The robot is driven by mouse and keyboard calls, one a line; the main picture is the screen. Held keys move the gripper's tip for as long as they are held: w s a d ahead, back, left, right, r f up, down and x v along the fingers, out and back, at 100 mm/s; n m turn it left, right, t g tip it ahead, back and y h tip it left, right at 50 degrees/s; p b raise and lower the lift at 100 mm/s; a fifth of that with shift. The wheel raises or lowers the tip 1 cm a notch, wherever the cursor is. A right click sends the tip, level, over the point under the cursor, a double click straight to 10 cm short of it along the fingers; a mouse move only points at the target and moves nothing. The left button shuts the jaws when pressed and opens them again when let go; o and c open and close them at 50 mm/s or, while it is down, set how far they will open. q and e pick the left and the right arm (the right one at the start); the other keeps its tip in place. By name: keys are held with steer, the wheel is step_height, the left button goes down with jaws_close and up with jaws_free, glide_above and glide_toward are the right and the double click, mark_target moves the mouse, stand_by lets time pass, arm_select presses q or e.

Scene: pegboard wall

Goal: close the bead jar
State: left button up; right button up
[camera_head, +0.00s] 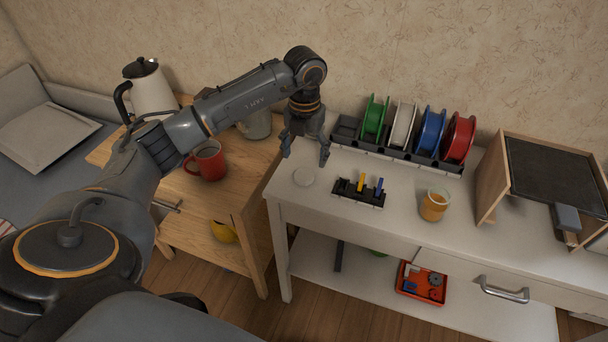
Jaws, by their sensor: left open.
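A small jar with orange contents (433,206) stands upright on the white table, right of the middle. Its pale rim shows at the top and no lid is seen on it. A round whitish disc (304,177), which looks like a lid, lies flat near the table's left end. My left gripper (306,157) points down with its fingers spread, empty, just above and behind the disc in the picture. It is apart from the jar, well to its left. My right gripper is not in view.
A black holder (358,193) with small coloured pieces sits between disc and jar. A rack of several spools (416,137) lines the wall. A wooden box frame (495,178) stands right. A red mug (208,162) and kettle (150,92) are on the wooden cabinet.

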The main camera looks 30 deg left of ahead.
mark_target(304, 175)
arm_select(q)
steer(key=f, duration=0.5)
steer(key=shift+s+f+p, duration=0.1)
steer(key=shift+s+p, duration=0.15)
steer(key=shift+p, duration=0.15)
steer(key=shift+d, duration=0.1)
steer(key=c, duration=0.8)
